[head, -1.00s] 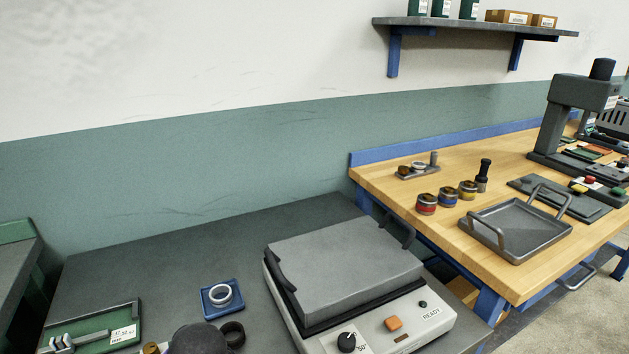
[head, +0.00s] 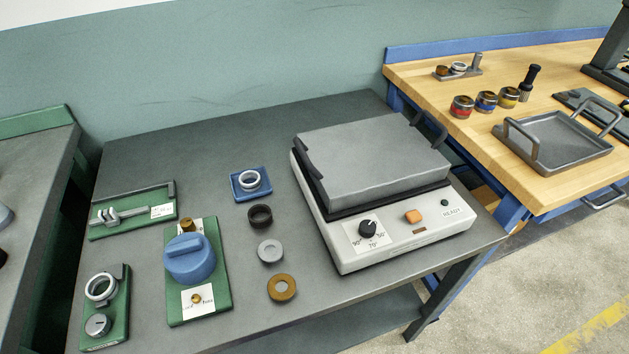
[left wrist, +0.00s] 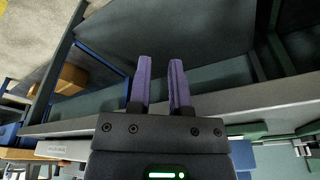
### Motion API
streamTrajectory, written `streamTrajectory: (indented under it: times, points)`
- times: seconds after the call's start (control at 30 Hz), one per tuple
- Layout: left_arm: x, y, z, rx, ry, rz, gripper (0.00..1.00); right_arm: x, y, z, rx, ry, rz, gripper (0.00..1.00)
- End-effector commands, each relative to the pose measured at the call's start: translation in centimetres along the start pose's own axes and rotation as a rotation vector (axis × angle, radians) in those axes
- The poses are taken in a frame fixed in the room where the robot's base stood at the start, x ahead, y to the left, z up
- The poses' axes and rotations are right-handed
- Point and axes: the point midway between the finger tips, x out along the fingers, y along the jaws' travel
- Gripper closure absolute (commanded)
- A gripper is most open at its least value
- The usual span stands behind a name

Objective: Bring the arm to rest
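My left gripper (left wrist: 160,64) shows in the left wrist view with its two purple fingers apart and nothing between them. It points toward the dim space beside a grey table edge (left wrist: 240,96), with no object at its fingertips. Neither gripper shows in the head view, and my right gripper is in no view. In the head view the grey table (head: 330,105) carries a blue tray with a white ring (head: 249,181), a black ring (head: 260,215), a grey ring (head: 270,251) and a brown ring (head: 282,288).
A white machine (head: 400,235) with a grey lid stands on the table's right. Green fixtures stand at left, including one with a blue knob (head: 189,258). A wooden bench (head: 420,80) with a grey handled tray (head: 553,141) is at right. Open floor (head: 520,285) lies at lower right.

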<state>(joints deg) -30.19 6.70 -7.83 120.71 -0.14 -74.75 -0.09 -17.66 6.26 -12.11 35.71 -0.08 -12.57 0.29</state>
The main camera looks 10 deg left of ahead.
Motion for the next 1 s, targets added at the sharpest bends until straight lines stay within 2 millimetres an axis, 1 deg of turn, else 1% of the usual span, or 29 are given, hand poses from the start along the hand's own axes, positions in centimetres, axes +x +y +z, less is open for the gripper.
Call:
streamTrajectory:
  times: [0.03, 0.17, 0.2, 0.27, 0.3, 0.33, 0.37, 0.4, 0.43, 0.5, 0.6, 1.0]
  points:
    - [1.6, 0.1, 0.7, 0.002, -0.016, 0.002, 0.76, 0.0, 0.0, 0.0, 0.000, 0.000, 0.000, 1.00]
    - [6.1, 0.3, 2.9, 0.010, -0.046, 0.005, 0.76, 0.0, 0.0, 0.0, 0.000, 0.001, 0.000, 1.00]
    - [7.5, 0.3, 4.0, 0.013, -0.058, 0.005, 0.76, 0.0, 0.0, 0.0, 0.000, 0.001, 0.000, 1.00]
    - [9.8, 0.4, 5.9, 0.018, -0.077, 0.006, 0.76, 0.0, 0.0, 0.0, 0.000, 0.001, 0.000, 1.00]
    - [11.3, 0.4, 7.5, 0.022, -0.092, 0.007, 0.76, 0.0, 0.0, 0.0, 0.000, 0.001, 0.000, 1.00]
    - [12.4, 0.4, 8.9, 0.026, -0.104, 0.007, 0.76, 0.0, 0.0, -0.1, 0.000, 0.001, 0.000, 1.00]
    - [13.4, 0.4, 10.4, 0.029, -0.116, 0.007, 0.76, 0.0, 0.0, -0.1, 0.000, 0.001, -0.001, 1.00]
    - [14.6, 0.3, 12.6, 0.034, -0.131, 0.007, 0.76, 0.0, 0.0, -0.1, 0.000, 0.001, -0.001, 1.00]
    - [15.2, 0.2, 14.1, 0.037, -0.141, 0.007, 0.76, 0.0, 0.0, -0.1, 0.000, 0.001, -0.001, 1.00]
    - [16.1, 0.1, 17.1, 0.044, -0.161, 0.006, 0.76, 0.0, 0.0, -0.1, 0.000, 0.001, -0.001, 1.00]
    - [16.4, -0.2, 19.9, 0.050, -0.177, 0.006, 0.76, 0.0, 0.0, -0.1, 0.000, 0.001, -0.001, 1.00]
    - [16.4, -0.2, 19.9, 0.050, -0.177, 0.006, 0.76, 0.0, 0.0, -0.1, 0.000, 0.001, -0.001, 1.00]
